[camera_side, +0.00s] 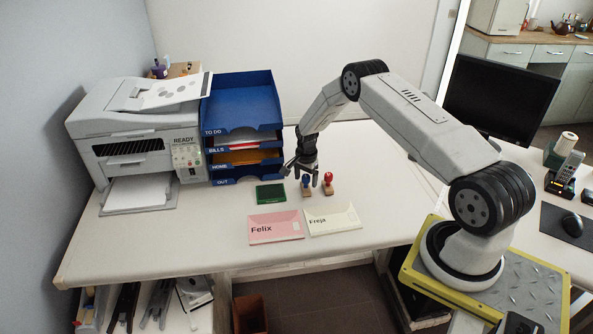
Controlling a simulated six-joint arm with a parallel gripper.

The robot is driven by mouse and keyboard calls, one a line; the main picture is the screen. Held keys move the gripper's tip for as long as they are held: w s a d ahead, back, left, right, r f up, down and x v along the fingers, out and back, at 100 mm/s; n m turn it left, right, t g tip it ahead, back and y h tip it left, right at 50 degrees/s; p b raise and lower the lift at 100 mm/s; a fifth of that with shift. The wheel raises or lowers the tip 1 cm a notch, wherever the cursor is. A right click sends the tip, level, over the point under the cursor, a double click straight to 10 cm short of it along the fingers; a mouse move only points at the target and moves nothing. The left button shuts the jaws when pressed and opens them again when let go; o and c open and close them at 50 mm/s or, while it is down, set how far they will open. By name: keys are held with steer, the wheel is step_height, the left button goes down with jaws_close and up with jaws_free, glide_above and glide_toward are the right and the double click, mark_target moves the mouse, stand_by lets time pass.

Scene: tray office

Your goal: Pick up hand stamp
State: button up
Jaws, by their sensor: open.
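Two hand stamps stand upright on the white desk, each with a wooden base. One has a blue handle (306,187) and the other, just right of it, has a red handle (328,184). My gripper (302,178) is open and points down, close above and around the top of the blue-handled stamp. Whether the fingers touch that stamp cannot be told from this view. The red-handled stamp stands beside the right side of the fingers. A green stamp pad (270,194) lies to the left of the stamps.
A pink envelope marked Felix (275,228) and a cream one marked Freja (332,219) lie in front. Behind left stand a blue letter tray stack (241,110) and a printer (140,140). A monitor (500,100) stands right. The desk's front left is clear.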

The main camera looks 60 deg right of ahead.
steer(key=shift+f, duration=0.55)
jaws_close()
